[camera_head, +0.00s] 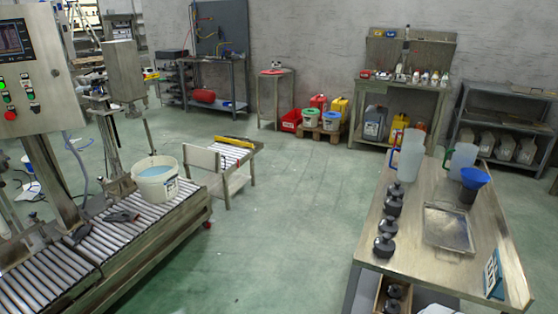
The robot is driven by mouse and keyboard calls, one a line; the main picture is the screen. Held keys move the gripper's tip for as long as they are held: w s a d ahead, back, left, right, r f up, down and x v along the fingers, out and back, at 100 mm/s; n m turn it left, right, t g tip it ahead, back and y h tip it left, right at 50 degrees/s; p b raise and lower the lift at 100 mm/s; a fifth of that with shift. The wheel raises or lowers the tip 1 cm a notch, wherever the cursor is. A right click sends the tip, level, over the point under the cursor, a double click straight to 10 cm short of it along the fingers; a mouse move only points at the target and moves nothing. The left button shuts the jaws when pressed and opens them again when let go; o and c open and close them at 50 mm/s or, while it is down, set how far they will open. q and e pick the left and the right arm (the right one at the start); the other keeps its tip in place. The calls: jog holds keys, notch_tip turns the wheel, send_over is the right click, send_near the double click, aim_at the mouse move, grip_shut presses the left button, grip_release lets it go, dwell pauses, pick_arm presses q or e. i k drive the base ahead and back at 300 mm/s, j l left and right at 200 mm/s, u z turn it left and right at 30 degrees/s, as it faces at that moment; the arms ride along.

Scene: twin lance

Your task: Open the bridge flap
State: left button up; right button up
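A pale grey upright panel (203,160) stands at the near side of a short roller table (236,153), just past the right side of the long roller conveyor (150,228). It may be the bridge flap, but I cannot tell for sure, nor see a hinge or handle. A floor gap shows between the short table and the conveyor. A white bucket (155,184) with light blue contents stands on the conveyor close to the panel. Neither of my grippers shows in the head view.
Dark small items (122,216) lie on the conveyor. A control box (28,75) stands at left. A steel table (415,235) at right holds dark weights (384,245), a tray (448,230) and a blue funnel (474,177). The green floor between is clear.

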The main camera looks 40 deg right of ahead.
aim_at(205, 158)
jog(key=z, duration=1.05)
jog(key=i+j+u, duration=0.1)
jog(key=i+u, duration=0.2)
jog(key=i, duration=0.35)
jog(key=i+j, duration=0.1)
jog(key=i, duration=1.05)
jog(key=i+z, duration=0.5)
jog(key=i+j+z, duration=0.1)
jog(key=i+z, duration=0.4)
jog(key=i+l, duration=0.15)
jog(key=i, duration=0.7)
